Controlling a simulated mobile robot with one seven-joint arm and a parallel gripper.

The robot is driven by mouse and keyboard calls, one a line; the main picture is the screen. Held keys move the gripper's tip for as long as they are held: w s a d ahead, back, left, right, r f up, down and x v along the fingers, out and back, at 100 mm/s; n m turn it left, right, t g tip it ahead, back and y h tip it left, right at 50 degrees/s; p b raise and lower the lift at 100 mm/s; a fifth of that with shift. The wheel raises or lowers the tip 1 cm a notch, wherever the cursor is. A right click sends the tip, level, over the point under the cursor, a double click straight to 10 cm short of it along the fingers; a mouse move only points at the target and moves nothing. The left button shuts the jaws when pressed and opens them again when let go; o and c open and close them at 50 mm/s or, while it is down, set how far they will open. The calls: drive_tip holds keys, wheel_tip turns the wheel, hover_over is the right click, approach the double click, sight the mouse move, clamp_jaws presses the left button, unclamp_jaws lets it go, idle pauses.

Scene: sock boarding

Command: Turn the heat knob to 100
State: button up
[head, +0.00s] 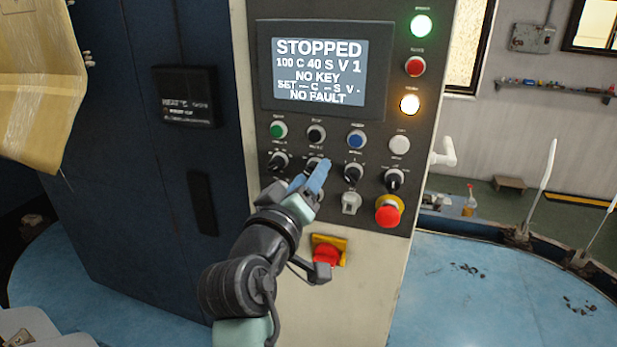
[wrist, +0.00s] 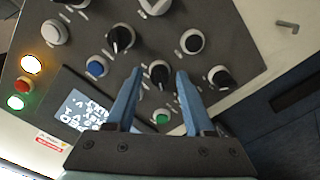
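The grey control panel (head: 335,135) has a row of black selector knobs under its buttons; their labels are too small to read, so I cannot tell which is the heat knob. My gripper (head: 321,168) is at the second knob from the left and partly hides it. In the wrist view, my gripper (wrist: 155,76) is open, its blue fingers on either side of a black knob (wrist: 159,73). A gap shows between each finger and the knob; I cannot tell the depth. The screen (head: 318,68) reads "STOPPED", "100 C 40 S V 1", "NO KEY", "NO FAULT", with dashes for SET.
Neighbouring knobs (head: 353,174) stand close by, with a blue button (head: 356,139) above. A key switch (head: 350,203) and a red emergency stop (head: 389,211) sit lower right. Another red knob on a yellow plate (head: 328,252) is beside my arm.

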drive_tip(key=shift+o, duration=0.2)
drive_tip(key=b+v, duration=0.5)
drive_tip(key=v, duration=0.8)
drive_tip(key=shift+r, duration=0.1)
